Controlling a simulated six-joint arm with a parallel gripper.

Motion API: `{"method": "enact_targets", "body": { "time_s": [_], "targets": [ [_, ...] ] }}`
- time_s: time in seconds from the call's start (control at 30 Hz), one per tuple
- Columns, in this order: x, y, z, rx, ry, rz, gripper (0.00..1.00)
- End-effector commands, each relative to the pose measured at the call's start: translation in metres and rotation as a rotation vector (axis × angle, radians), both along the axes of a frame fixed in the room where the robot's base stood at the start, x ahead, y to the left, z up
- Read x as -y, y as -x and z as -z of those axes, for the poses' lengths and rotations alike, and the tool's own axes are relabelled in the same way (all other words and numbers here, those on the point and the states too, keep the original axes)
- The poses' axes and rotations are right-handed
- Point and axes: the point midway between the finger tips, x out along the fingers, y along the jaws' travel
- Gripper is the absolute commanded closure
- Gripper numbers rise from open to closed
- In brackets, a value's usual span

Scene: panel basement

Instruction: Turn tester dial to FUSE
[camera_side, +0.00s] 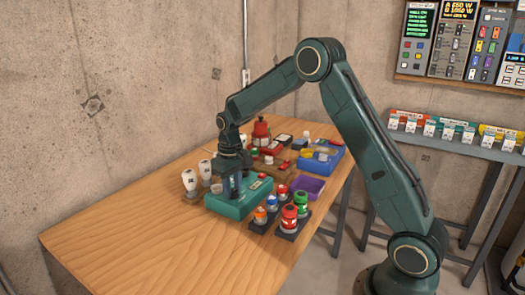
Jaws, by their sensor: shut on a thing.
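The tester looks to be the teal box (231,207) on the wooden table, with a small pale display on its top right part. My gripper (232,193) points straight down over the left part of the teal box. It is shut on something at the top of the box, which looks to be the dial. The fingers hide the dial, so I cannot read its marking or which way it points.
Two white bulbs (190,180) stand close left of the tester. A dark rack (266,226) with red, green and blue pieces stands at its front right. A purple tray (309,187) and a blue bin (322,160) lie to the right. The table's front left is clear.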

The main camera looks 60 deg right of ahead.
Motion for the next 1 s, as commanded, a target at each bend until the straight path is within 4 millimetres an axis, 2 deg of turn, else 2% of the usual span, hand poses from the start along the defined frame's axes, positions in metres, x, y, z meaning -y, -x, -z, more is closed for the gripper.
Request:
{"method": "enact_targets", "body": {
  "time_s": [0.23, 0.27, 0.37, 0.77, 1.0],
  "targets": [
    [0.000, 0.000, -0.001, 0.001, 0.000, -0.001, 0.94],
    [0.000, 0.000, -0.001, 0.001, 0.000, -0.001, 0.70],
    [0.000, 0.000, -0.001, 0.001, 0.000, -0.001, 0.50],
    [0.000, 0.000, -0.002, 0.001, 0.000, -0.002, 0.50],
    [0.000, -0.001, -0.020, 0.003, 0.000, -0.002, 0.50]
  ]
}}
